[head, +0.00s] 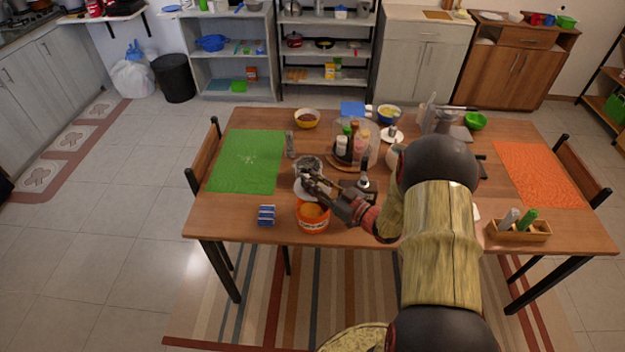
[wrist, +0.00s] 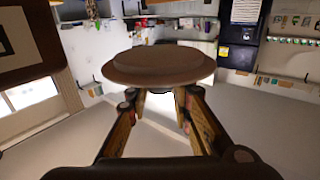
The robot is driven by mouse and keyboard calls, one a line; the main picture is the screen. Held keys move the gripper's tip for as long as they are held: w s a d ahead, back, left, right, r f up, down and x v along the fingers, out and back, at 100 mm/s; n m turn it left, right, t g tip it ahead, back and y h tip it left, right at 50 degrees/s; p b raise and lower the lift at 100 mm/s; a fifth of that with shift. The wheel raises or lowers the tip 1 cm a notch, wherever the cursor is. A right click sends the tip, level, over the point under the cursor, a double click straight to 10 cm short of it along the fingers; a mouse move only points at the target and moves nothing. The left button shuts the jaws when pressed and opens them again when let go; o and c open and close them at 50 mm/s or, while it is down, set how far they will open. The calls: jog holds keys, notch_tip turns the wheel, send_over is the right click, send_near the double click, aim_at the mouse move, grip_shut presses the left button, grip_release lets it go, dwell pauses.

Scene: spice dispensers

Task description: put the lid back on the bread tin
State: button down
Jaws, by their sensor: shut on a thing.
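My gripper (head: 312,182) is over the left-centre of the table, its fingers closed on a round, flat, stepped lid (wrist: 160,65). The lid looks brownish and shaded in the wrist view, held at the fingertips. In the head view my fingers partly hide it, and a pale round shape shows beside them. A round orange tin (head: 313,222) with a pale label stands near the table's front edge, just below my gripper in the picture. Its top looks open, with orange-brown inside. The picture does not show clearly whether this is the bread tin.
A blue-and-white box (head: 266,215) stands left of the orange tin. A green mat (head: 245,162) lies further left. Spice bottles on a round wooden stand (head: 345,162) are behind and right of my gripper. A wooden box (head: 518,231) with shakers stands at right.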

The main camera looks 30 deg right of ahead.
jog(key=shift+f+b, duration=2.6)
jog(key=shift+f, duration=1)
jog(key=shift+f+b, duration=0.3)
jog(key=shift+f, duration=0.15)
jog(key=c, duration=1.5)
grip_release()
jog(key=shift+s, duration=0.1)
jog(key=v, duration=1.2)
